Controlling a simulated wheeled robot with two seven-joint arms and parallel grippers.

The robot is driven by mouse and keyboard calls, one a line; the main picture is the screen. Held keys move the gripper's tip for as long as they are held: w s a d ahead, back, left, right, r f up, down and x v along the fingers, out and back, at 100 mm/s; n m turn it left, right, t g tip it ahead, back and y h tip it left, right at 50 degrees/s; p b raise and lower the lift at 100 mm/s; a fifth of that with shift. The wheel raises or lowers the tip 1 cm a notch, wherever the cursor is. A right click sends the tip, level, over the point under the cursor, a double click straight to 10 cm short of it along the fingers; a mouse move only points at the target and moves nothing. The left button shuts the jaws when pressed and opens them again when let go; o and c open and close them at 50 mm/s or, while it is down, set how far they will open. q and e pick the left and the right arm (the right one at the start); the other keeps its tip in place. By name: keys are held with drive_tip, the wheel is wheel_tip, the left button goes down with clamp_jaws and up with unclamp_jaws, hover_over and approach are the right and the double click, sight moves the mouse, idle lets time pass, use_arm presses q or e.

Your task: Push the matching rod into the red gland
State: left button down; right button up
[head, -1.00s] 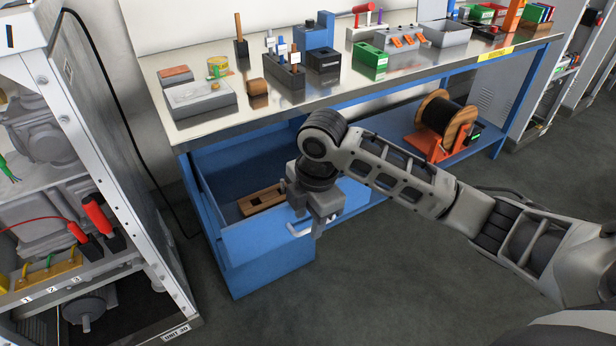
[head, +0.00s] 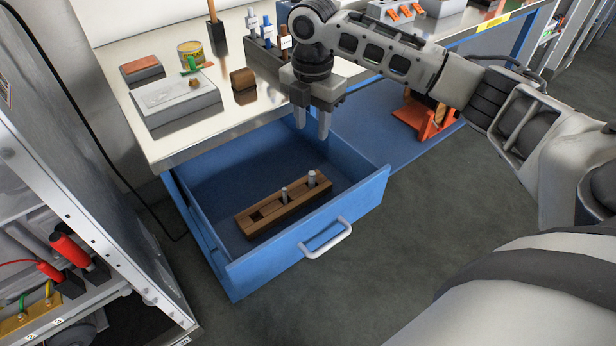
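A wooden block (head: 290,206) lies in the open blue drawer. A thinner, shorter metal rod (head: 284,195) and a thicker metal rod (head: 312,180) stand upright in it, and its left end has an empty-looking dark recess. My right gripper (head: 311,136) hangs over the drawer's back right part, fingers down, apart and empty, above and behind the rods. Two red cylindrical fittings (head: 72,250) show in the open cabinet at the left. I cannot tell whether either is the red gland. My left gripper is not in view.
The blue drawer (head: 305,240) has a white handle (head: 326,238) on its front. The metal bench top (head: 165,150) above holds a grey box (head: 177,103), a tin (head: 191,54) and a brown block (head: 243,79). The cabinet (head: 100,235) stands left; open floor lies in front.

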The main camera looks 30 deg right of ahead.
sight(312, 173)
drive_tip(key=f, duration=1.1)
drive_tip(key=shift+s+b, duration=0.25)
drive_tip(key=shift+b, duration=0.1)
drive_tip(key=shift+f, duration=0.5)
drive_tip(key=shift+f+p, duration=0.25)
drive_tip(key=shift+p, duration=0.05)
clamp_jaws()
